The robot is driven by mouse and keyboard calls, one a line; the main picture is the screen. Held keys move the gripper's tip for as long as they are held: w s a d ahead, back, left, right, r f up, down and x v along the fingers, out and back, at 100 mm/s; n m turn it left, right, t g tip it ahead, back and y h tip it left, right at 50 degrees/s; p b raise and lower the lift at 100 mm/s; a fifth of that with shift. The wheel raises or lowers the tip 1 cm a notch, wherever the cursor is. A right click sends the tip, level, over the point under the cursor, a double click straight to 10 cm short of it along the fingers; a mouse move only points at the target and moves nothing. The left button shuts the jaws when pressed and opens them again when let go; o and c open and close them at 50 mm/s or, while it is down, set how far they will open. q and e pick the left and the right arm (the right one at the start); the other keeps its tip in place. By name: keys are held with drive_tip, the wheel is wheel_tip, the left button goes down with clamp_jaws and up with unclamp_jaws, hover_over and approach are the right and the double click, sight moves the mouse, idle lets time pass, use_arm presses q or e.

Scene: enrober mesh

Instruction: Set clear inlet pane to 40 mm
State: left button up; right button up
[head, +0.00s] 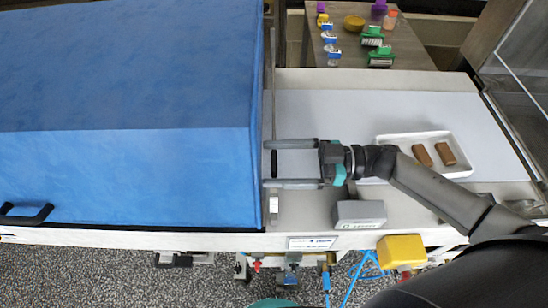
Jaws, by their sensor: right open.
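The clear inlet pane is hard to make out. A thin upright edge (273,90), seen nearly edge-on along the right end of the blue hood (150,100), may be part of it. A short dark bar (274,163) sits at this edge. My right gripper (268,163) reaches in from the right with its two long fingers open, one on each side of the bar. I cannot tell whether the fingers touch anything. A small pale marker (273,206) sits below the bar; no scale is readable. My left gripper is not in view.
A white tray (462,165) with two brown bars lies on the pale belt (330,110) under my right forearm. A grey box (360,214) stands at the front edge, above a yellow box (402,250). A back table (345,80) holds small items. Glass panels (520,60) stand at right.

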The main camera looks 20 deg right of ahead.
drive_tip(key=shift+w+a, duration=0.15)
drive_tip(key=shift+a, duration=0.3)
clamp_jaws()
idle(0.5)
